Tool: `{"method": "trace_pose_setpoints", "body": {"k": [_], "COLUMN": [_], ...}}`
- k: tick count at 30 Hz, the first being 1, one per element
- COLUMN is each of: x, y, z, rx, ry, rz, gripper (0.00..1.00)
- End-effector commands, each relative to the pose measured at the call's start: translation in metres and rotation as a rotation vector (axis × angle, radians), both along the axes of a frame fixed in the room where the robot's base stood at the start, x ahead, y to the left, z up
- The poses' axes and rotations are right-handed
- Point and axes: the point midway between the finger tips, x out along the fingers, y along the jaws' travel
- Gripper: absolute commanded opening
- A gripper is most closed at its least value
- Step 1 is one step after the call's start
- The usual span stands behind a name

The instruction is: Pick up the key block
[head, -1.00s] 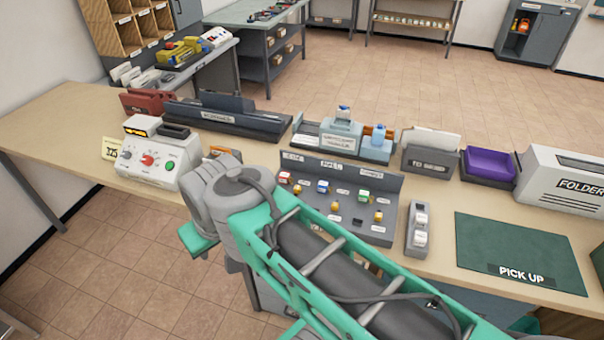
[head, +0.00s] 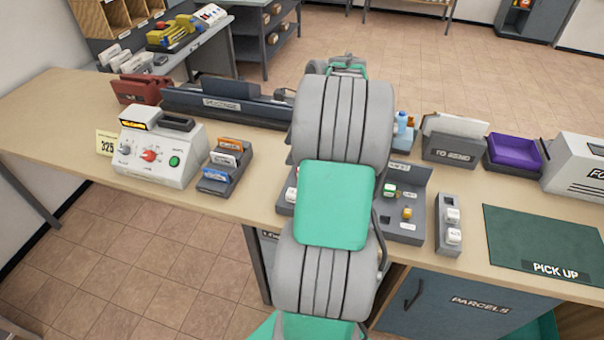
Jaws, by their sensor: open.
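No block is clearly readable as the key block. Candidates are the small blocks on the grey panel (head: 414,205), such as a green-and-white block (head: 389,191), a yellow block (head: 407,213) and a dark block (head: 385,220). White blocks (head: 453,236) also stand in a narrow grey holder (head: 443,246) to the right of the panel. My raised arm hides the middle of the panel and what stands behind it. My gripper's fingers do not show; they are hidden behind or beyond the arm.
A white machine with dials (head: 160,150), a card rack (head: 222,172) and a red holder (head: 138,90) stand left. A long grey unit (head: 225,112) lies behind. A TO SEND holder (head: 452,148), purple tray (head: 514,152) and green PICK UP mat (head: 545,235) are right.

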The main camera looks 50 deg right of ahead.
Motion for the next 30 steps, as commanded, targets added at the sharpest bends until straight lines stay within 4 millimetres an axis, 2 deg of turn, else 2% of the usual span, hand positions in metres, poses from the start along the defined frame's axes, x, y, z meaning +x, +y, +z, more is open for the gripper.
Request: {"method": "trace_pose_setpoints", "body": {"k": [1,3,6,21,27,30], "x": [-0.012,-0.023,-0.03,-0.005,-0.004,-0.004], "y": [-0.026,-0.048,-0.06,-0.049,-0.049,-0.049], "z": [-0.015,-0.026,-0.036,-0.102,-0.105,-0.105], "rx": [0.053,0.108,0.147,0.149,0.148,0.148], "ry": [0.012,0.023,0.03,0.032,0.032,0.032], "rz": [-0.123,-0.247,-0.332,-0.343,-0.342,-0.342], "gripper": [0.56,0.56,0.56,0.56,0.56,0.5]}}
